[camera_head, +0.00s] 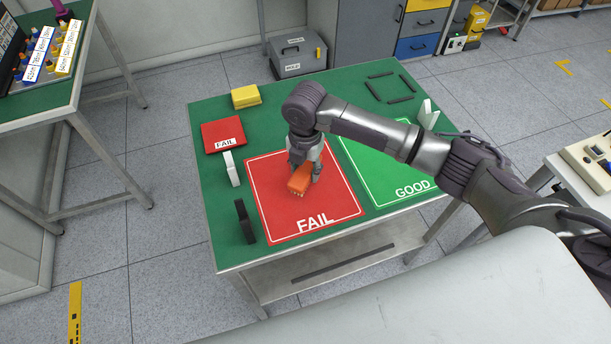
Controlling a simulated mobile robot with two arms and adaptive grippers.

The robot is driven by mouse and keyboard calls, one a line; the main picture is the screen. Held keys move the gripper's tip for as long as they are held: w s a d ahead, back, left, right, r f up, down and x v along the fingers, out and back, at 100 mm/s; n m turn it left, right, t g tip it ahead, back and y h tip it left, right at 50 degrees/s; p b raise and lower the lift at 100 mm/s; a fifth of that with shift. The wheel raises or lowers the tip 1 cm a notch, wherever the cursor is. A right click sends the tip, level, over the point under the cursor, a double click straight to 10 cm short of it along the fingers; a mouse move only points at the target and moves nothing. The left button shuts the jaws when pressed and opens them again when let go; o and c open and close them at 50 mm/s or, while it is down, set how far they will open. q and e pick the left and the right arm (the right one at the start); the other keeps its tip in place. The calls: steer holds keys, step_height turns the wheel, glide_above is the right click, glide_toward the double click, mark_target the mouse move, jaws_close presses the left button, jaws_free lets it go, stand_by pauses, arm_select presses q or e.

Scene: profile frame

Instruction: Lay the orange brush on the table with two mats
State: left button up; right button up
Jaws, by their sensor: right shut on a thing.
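The orange brush (300,181) is at the upper middle of the red FAIL mat (285,222). My right gripper (305,172) is shut on it from above. I cannot tell whether the brush touches the mat or is just above it. The green GOOD mat (385,190) lies to the right on the same green-topped table (222,255), and my right arm passes over part of it. My left gripper is not in view.
Another table (60,100) stands at left. Grey floor lies between.

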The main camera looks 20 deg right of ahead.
mark_target(305, 178)
step_height(305, 178, down, 3)
steer(key=shift+f+p, duration=0.2)
steer(key=shift+p, duration=0.15)
steer(key=shift+f, duration=0.2)
steer(key=shift+f, duration=0.15)
steer(key=o, duration=1.2)
steer(key=shift+c, duration=0.2)
step_height(305, 178, up, 12)
steer(key=shift+r+b, duration=0.2)
steer(key=shift+b, duration=0.7)
